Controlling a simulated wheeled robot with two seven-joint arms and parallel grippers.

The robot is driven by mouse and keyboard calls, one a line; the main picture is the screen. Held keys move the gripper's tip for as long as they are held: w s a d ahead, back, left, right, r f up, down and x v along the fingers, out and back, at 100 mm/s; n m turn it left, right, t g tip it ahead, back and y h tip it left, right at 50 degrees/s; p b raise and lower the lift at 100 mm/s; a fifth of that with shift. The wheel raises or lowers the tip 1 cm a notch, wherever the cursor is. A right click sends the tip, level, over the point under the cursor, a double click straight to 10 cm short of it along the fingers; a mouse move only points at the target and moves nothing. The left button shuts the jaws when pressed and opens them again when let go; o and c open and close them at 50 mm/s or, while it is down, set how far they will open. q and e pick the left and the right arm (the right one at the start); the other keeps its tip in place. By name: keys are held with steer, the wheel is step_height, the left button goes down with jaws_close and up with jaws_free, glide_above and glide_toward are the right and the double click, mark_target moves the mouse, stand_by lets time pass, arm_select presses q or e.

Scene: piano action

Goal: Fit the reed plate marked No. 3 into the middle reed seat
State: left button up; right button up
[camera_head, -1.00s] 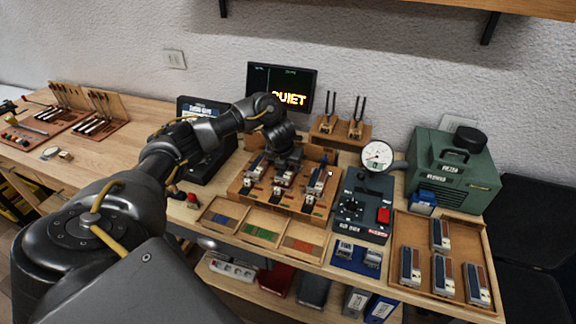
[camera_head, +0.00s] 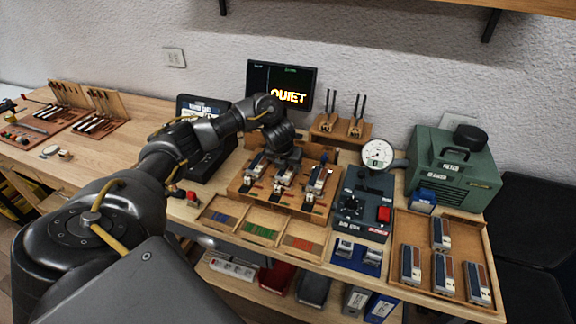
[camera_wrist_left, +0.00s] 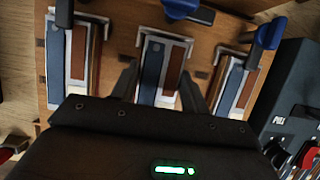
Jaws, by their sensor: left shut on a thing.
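The wooden action block (camera_head: 237,187) carries three reed plates side by side, each with a blue and a brown strip on a metal body. My left gripper (camera_wrist_left: 160,92) reaches down from behind over the block. Its fingers stand on either side of the middle reed plate (camera_wrist_left: 153,62) and are shut on it. This plate lies in line with the middle seat; whether it is fully seated I cannot tell. The left reed plate (camera_wrist_left: 80,50) and right reed plate (camera_wrist_left: 232,85) sit on either side. No number is readable on any plate. My right gripper is out of view.
Blue-handled clamps (camera_wrist_left: 268,32) stand close beside the plates. A dark control box with a red button (camera_head: 384,214) and a dial gauge (camera_head: 377,153) are to the right. A wooden tray (camera_head: 449,217) holds several more plates. The screen (camera_head: 282,80) reads QUIET.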

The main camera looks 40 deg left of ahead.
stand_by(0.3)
arm_select(q)
steer(key=o, duration=1.1)
steer(key=p+v, duration=0.4)
steer(key=v, duration=0.5)
steer(key=shift+s+r, duration=0.1)
steer(key=shift+r, duration=0.3)
steer(key=shift+s+d+r, duration=0.15)
steer(key=shift+s+r, duration=0.1)
steer(key=shift+r, duration=0.15)
